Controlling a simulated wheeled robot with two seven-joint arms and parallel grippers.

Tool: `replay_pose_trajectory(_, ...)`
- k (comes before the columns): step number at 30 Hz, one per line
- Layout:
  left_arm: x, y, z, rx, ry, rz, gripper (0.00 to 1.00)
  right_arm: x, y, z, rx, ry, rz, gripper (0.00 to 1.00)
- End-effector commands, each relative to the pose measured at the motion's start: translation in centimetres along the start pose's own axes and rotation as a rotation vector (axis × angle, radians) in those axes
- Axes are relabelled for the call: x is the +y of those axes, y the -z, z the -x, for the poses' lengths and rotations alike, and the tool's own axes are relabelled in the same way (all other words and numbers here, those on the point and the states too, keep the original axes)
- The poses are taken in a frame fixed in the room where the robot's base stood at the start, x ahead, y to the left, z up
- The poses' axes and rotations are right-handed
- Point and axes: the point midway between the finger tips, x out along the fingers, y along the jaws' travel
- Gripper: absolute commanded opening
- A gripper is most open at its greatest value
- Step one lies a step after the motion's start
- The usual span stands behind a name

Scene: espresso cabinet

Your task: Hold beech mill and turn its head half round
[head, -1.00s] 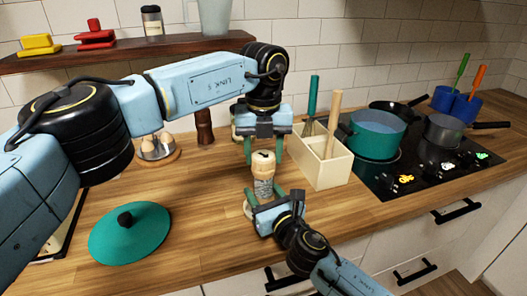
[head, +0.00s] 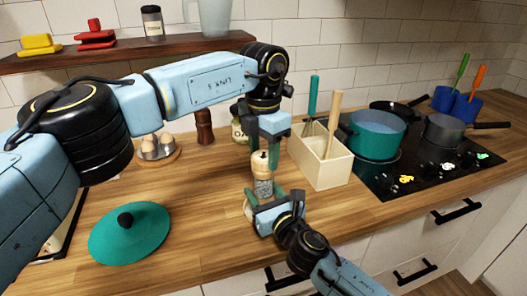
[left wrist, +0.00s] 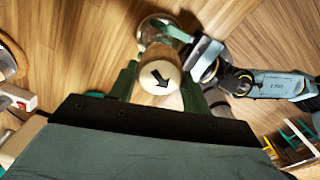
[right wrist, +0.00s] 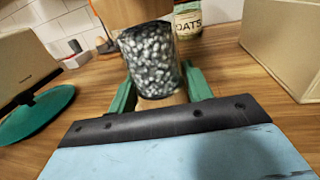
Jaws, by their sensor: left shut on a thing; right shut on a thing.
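The beech mill (head: 262,172) stands upright near the front of the wooden counter, with a pale head and a clear body of speckled grains. The left wrist view looks down on its head (left wrist: 160,77), whose black arrow points to the lower right. My left gripper (head: 268,165) comes from above and is shut on the head, one finger on each side. My right gripper (head: 264,196) comes from the front, low down, and is shut on the mill's lower part. In the right wrist view the grain-filled body (right wrist: 150,58) rises between its green fingers.
A cream utensil box (head: 320,165) stands close to the right of the mill. An oats jar (right wrist: 187,20) and a dark brown mill (head: 205,128) stand behind. A teal lid (head: 150,240) lies at left. Pots sit on the hob (head: 410,170) at right.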

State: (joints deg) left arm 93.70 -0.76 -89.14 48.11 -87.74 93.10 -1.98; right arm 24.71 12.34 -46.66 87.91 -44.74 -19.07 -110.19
Motion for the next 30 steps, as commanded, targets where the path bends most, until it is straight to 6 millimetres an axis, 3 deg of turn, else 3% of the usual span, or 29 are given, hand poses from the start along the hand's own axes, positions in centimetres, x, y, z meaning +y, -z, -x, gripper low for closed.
replay_pose_trajectory(30, -0.09, -0.07, 0.19, -0.003, 0.0, -0.935, 0.25, -0.02, 0.2, 0.04, 0.004, 0.001, 0.0, 0.13)
